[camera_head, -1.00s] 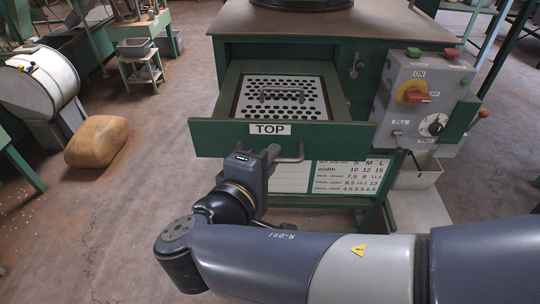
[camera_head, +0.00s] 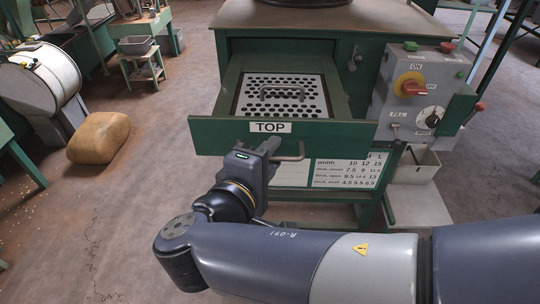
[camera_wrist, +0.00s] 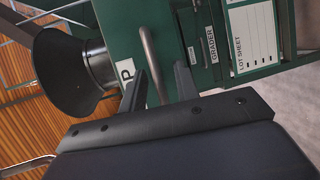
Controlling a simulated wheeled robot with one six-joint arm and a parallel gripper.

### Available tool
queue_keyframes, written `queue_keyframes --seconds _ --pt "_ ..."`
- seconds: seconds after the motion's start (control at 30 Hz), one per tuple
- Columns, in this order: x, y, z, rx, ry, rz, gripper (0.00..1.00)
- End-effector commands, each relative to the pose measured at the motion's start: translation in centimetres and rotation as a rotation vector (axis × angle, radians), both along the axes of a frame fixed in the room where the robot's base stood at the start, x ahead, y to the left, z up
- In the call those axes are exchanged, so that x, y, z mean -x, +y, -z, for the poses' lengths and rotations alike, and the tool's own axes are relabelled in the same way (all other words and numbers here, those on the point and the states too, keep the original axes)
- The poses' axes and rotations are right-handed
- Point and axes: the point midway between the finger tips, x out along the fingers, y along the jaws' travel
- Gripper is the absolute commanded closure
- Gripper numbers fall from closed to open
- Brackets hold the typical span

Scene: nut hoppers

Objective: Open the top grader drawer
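The top grader drawer (camera_head: 210,139) is green with a white TOP label and stands pulled out of the green cabinet. A perforated metal tray with a small handle lies in it. The drawer's bent-rod handle (camera_head: 302,151) shows at the lower middle of its front, partly hidden by my gripper (camera_head: 272,147). In the wrist view, the handle bar (camera_wrist: 150,55) passes between the two spread fingers of my gripper (camera_wrist: 159,68). A gap shows between bar and right finger; the bar is nearer the left finger, and touch cannot be told.
A control box (camera_head: 418,95) with a red-and-yellow switch is at the cabinet's right. A size chart (camera_head: 335,173) is below the drawer. A tan sack (camera_head: 98,138) and a white drum (camera_head: 40,80) stand at the left. The floor between them and the cabinet is mostly clear.

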Motion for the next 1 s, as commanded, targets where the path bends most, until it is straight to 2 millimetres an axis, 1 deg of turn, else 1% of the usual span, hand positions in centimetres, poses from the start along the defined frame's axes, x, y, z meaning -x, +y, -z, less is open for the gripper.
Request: queue_keyframes --seconds 0.23,0.37,0.47,0.8,1.0 --pt "0.0 0.0 -0.1 -0.001 -0.001 -0.001 0.7" --pt "0.5 0.4 -0.1 -0.002 0.0 -0.004 0.7" --pt "1.4 0.8 -0.3 -0.002 -0.001 -0.006 0.7" --pt "6.0 3.0 -1.2 0.0 -0.001 -0.006 0.7" --pt "8.3 4.0 -1.7 -0.001 0.0 -0.005 0.7"
